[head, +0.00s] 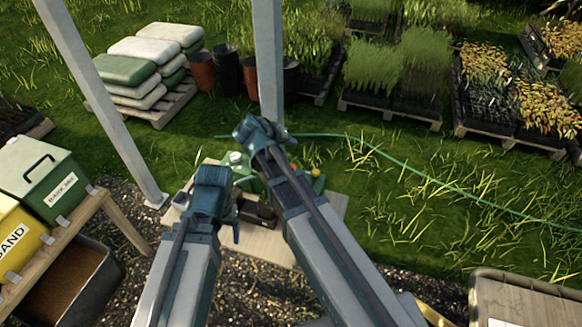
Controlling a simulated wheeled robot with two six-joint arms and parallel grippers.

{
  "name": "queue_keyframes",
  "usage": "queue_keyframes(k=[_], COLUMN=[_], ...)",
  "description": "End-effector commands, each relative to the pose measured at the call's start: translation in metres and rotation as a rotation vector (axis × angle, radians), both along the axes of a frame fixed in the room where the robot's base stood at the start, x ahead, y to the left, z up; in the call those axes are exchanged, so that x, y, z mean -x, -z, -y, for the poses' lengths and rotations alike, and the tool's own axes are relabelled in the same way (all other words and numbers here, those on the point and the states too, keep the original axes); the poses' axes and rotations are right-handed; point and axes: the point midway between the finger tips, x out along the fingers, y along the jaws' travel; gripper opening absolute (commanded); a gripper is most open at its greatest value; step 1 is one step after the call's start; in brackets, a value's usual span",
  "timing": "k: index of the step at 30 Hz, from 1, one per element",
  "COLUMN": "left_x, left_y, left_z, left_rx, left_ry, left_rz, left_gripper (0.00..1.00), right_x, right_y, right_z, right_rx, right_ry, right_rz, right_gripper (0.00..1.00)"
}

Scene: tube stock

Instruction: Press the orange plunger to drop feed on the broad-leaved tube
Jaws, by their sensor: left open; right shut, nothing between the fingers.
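My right gripper (262,131) is shut and empty, up and left of that spot. My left gripper (226,190) is open and empty, above the left part of a light wooden table (327,207). A white and green item (235,158) shows between the two grippers. My arms hide much of the table, and I cannot make out a broad-leaved tube.
Metal posts (269,60) (105,100) stand behind and left of the table. A bench at left holds a green bin (42,176) and a yellow sand bin (18,240). Stacked sacks (140,70), pots and plant trays stand farther back. A green hose (400,165) crosses the grass.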

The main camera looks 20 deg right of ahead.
Motion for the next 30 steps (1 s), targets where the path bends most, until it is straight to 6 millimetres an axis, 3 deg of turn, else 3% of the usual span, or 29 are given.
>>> queue_keyframes(k=[8,21,30], left_x=[0.000,0.000,0.000], left_y=[0.022,0.080,0.087], left_z=[0.000,0.000,0.000], left_rx=[0.000,0.000,0.000], left_ry=[-0.001,-0.001,-0.001], left_rz=[0.000,0.000,0.000], left_gripper=[0.77,0.77,0.77], right_x=[0.000,0.000,0.000], right_y=[0.022,0.080,0.087], right_z=[0.000,0.000,0.000], right_rx=[-0.001,-0.001,-0.001], right_ry=[-0.001,-0.001,0.000], right_rz=[0.000,0.000,-0.001], right_gripper=[0.00,0.00,0.00])
